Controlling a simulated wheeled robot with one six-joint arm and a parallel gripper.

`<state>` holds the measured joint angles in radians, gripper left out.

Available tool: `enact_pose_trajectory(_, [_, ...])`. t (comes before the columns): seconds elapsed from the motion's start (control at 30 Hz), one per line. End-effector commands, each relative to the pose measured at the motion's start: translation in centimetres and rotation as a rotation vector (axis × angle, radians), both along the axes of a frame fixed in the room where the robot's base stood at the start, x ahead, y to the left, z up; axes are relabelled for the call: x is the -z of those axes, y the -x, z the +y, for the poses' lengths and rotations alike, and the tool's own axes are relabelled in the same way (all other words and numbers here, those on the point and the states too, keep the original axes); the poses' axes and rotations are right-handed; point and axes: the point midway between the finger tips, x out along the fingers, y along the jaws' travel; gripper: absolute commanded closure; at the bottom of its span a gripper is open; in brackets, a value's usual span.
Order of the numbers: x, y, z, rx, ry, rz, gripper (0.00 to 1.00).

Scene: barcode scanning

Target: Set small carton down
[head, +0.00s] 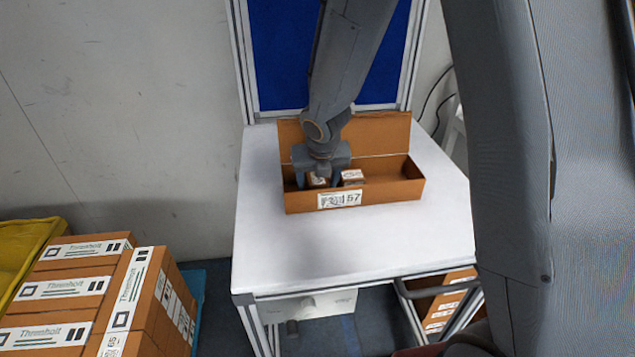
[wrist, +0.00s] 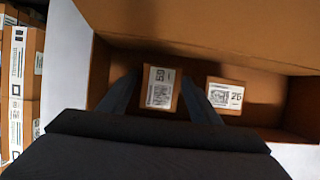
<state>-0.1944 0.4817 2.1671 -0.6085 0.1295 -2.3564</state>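A small brown carton (wrist: 158,88) with a white barcode label marked 59 is between the fingers of my gripper (wrist: 159,78), low inside an open brown box. My gripper looks shut on it, with a finger close along each side. The carton also shows in the head view (head: 317,181), partly hidden by the fingers. I cannot tell whether its underside touches the box floor. My gripper (head: 317,180) points down into the left part of the box.
Stacked cartons (head: 75,285) stand at left. The table front is clear.

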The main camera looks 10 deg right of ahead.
Motion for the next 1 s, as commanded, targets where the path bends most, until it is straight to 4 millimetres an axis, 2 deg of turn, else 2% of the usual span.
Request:
enact_pose_trajectory(0.17, [-0.2,0.0,0.0,0.000,0.000,0.000,0.42])
enact_pose_trajectory(0.27, [-1.1,0.3,0.0,0.000,0.000,-0.001,0.42])
enact_pose_trajectory(0.7, [-8.9,3.5,0.0,0.000,-0.001,-0.004,0.42])
enact_pose_trajectory(1.0, [-11.1,4.6,0.0,0.006,-0.002,0.000,0.42])
